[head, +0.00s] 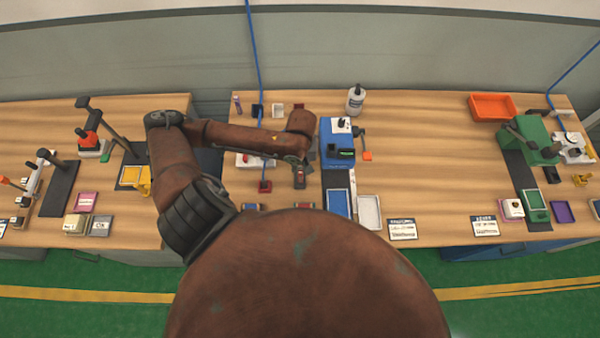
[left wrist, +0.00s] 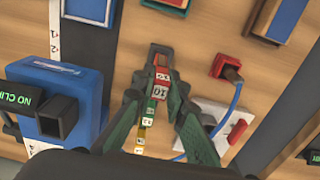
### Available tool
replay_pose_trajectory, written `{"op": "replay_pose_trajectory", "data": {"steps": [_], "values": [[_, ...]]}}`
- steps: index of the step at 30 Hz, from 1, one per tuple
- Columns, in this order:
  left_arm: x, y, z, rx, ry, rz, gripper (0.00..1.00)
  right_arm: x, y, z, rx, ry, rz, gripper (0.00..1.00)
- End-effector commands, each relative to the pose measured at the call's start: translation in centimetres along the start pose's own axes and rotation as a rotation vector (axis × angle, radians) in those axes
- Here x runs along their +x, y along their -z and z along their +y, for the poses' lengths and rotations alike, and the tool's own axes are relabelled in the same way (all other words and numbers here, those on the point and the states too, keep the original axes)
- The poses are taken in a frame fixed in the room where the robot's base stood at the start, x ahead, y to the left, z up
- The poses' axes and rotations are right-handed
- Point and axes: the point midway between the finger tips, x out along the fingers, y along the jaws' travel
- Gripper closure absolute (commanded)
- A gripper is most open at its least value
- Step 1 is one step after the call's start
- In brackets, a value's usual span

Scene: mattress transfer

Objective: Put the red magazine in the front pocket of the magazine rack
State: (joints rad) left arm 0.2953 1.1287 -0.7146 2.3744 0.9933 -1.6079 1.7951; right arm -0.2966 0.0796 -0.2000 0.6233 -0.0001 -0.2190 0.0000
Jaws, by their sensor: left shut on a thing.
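My left gripper (head: 299,176) is above the middle table, just left of the blue machine. In the left wrist view its green fingers (left wrist: 160,95) are shut on a small dark piece with a red, white-labelled face, apparently the red magazine (left wrist: 161,76). Small coloured, numbered labels show in a row between the fingers. The held piece seems to be above the table; I cannot tell how high. I cannot make out the magazine rack or its front pocket for certain. My right gripper is not in view.
The blue machine (head: 338,145) has a "NO CLIP" display and a dark square socket (left wrist: 62,120). A red dock (left wrist: 227,66) with a blue cable and a white switch box (left wrist: 213,120) are close by. A white bottle (head: 355,100) stands behind.

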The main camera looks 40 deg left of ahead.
Motion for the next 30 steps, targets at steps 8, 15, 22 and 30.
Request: {"op": "replay_pose_trajectory", "data": {"steps": [8, 15, 22, 30], "values": [[2.4, 0.9, -0.3, 0.000, 0.002, -0.002, 1.00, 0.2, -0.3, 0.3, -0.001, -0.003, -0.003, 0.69], [4.3, 1.0, -0.2, 0.001, -0.001, 0.001, 1.00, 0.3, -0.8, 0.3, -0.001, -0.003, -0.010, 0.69], [4.4, 1.0, -0.2, 0.000, 0.000, 0.001, 1.00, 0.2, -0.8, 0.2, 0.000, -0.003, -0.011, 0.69], [4.5, 1.0, -0.2, 0.000, 0.000, 0.001, 0.71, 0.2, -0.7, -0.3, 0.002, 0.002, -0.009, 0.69]]}}
